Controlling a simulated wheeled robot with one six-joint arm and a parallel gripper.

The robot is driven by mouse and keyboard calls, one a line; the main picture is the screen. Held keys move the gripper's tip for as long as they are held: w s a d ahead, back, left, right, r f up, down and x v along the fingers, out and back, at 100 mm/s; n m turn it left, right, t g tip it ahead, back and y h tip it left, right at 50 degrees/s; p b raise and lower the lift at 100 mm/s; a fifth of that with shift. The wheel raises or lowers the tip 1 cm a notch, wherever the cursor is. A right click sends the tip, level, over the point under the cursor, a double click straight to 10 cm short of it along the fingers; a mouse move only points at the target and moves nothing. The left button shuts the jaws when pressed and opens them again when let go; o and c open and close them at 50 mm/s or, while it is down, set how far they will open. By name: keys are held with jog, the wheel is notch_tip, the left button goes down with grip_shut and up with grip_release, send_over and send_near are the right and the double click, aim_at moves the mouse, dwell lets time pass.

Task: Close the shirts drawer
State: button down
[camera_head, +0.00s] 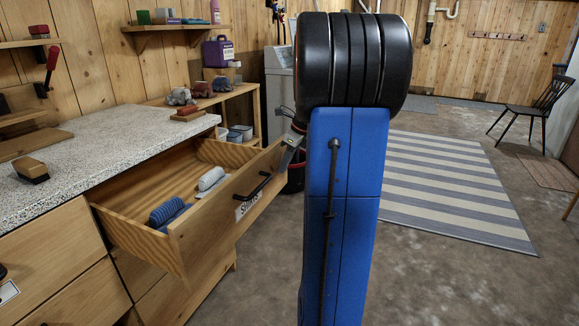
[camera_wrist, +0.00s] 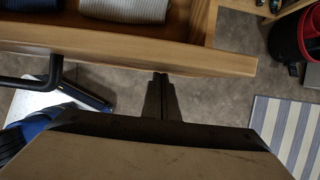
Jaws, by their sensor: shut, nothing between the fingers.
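The shirts drawer (camera_head: 205,222) is a pale wooden drawer standing well open from the bench, with a dark bar handle (camera_head: 257,187) and a white "Shirts" label (camera_head: 246,208) on its front. Folded blue and light grey cloths lie inside. In the wrist view, the drawer front (camera_wrist: 120,45) crosses the top, with the handle (camera_wrist: 48,80) at left. My gripper (camera_head: 288,158) is shut and empty at the front's right end, beyond the handle. In the wrist view, its fingertips (camera_wrist: 160,76) are right at the front's outer face. I cannot tell whether they touch.
A speckled countertop (camera_head: 95,150) lies above the drawer, with a brush (camera_head: 31,170) on it. Shelves and a white appliance (camera_head: 279,85) stand behind. A red and black bin (camera_wrist: 309,35) is near the drawer's right end. A striped rug (camera_head: 440,185) covers open floor at right.

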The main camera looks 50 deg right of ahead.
aim_at(223, 151)
jog(key=w+a, duration=0.3)
jog(key=w, duration=0.6)
jog(key=w+a, duration=0.3)
jog(key=w, duration=0.6)
jog(key=w+a, duration=0.4)
jog(key=w, duration=0.5)
jog(key=shift+w, duration=0.4)
jog(key=shift+w+a+r, duration=0.1)
jog(key=shift+w+a, duration=0.1)
jog(key=shift+w, duration=0.4)
jog(key=shift+w, duration=0.1)
jog(key=shift+r, duration=0.1)
jog(key=s, duration=0.1)
jog(key=s+d, duration=0.1)
jog(key=s, duration=0.2)
jog(key=shift+s+d, duration=0.2)
jog(key=shift+d, duration=0.1)
jog(key=v, duration=0.9)
jog(key=shift+s+r, duration=0.2)
jog(key=shift+r, duration=0.1)
